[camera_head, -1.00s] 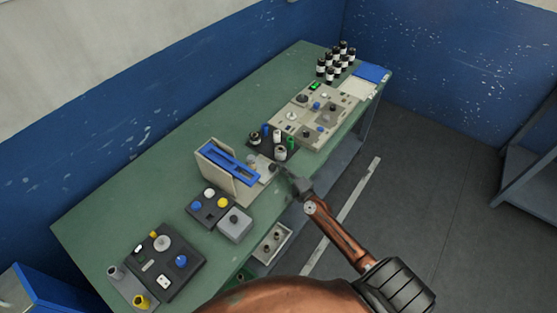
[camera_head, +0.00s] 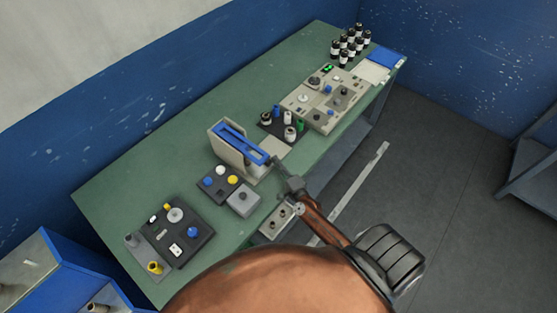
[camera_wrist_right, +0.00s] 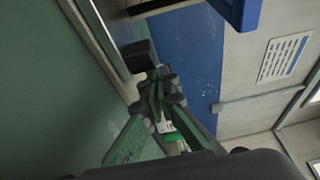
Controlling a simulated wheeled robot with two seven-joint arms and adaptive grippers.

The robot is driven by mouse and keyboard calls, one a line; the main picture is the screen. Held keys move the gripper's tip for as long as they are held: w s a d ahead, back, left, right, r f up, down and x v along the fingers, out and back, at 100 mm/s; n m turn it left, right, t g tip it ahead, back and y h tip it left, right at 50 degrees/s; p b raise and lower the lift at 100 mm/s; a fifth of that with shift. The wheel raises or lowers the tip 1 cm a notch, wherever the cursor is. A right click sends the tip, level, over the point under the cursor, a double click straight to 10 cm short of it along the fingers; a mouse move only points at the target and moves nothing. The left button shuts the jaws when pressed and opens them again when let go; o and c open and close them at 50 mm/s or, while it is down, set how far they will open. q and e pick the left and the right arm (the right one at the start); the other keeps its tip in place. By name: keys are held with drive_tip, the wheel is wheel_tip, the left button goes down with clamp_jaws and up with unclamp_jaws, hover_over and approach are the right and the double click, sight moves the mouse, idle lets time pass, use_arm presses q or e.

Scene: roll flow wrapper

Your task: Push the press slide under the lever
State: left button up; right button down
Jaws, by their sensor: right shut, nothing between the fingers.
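The press has a beige upright body (camera_head: 228,150) with a long blue lever (camera_head: 240,142) sloping down over its front, in the head view. A pale flat plate (camera_head: 276,147) shows bare just right of the lever's front end. The press slide seems to be at the lever's front end, partly hidden by the lever and my gripper; its exact position is hard to tell. Contact cannot be made out. In the wrist view, the blue lever (camera_wrist_right: 238,10) shows at the top edge.
A dark button box (camera_head: 222,182) and a grey box (camera_head: 243,201) stand in front of the press. A small rack of bottles (camera_head: 283,125) and a beige control panel (camera_head: 325,98) lie behind it.

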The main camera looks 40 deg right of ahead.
drive_tip(key=shift+w+f, duration=0.1)
drive_tip(key=shift+f, duration=0.05)
drive_tip(key=d, duration=0.1)
drive_tip(key=d+b, duration=0.1)
drive_tip(key=d, duration=0.1)
drive_tip(key=shift+w, duration=0.4)
drive_tip(key=shift+s+d+f+b, duration=0.2)
drive_tip(key=shift+s+d+b, duration=0.15)
drive_tip(key=shift+s, duration=0.35)
drive_tip(key=s, duration=0.7)
drive_tip(key=shift+s+a+r+b, duration=0.25)
drive_tip(key=shift+s+a+b, duration=0.1)
drive_tip(key=shift+b, duration=0.05)
use_arm(q)
drive_tip(key=shift+s+f, duration=0.25)
drive_tip(key=shift+f, duration=0.45)
drive_tip(key=shift+s+f, duration=0.2)
drive_tip(key=shift+f, duration=0.45)
use_arm(e)
drive_tip(key=shift+s+r, duration=0.1)
drive_tip(key=shift+s, duration=0.4)
